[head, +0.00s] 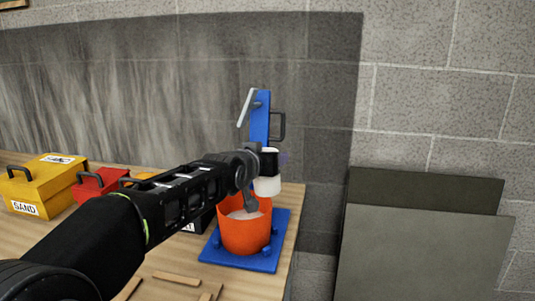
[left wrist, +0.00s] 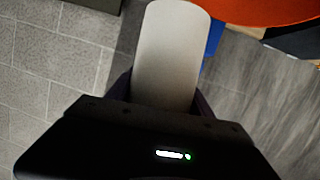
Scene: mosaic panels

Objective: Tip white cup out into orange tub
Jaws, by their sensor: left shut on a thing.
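The white cup (head: 267,186) is in my left gripper (head: 262,168), above the right part of the orange tub's rim in the head view. The cup fills the middle of the left wrist view (left wrist: 167,55), between the gripper's fingers. I cannot tell how far it is tilted, and its contents are hidden. The orange tub (head: 244,236) stands upright on a blue base plate (head: 281,230), with pale material inside. The tub's edge also shows at the top right of the left wrist view (left wrist: 262,10). My right gripper is not in view.
A blue post (head: 260,118) with a grey lever and dark handle rises behind the tub. A yellow SAND box (head: 45,187) and a red box (head: 100,186) stand at left. Wooden strips (head: 176,278) lie in front. Dark panels (head: 425,250) lean on the wall at right, beyond the table edge.

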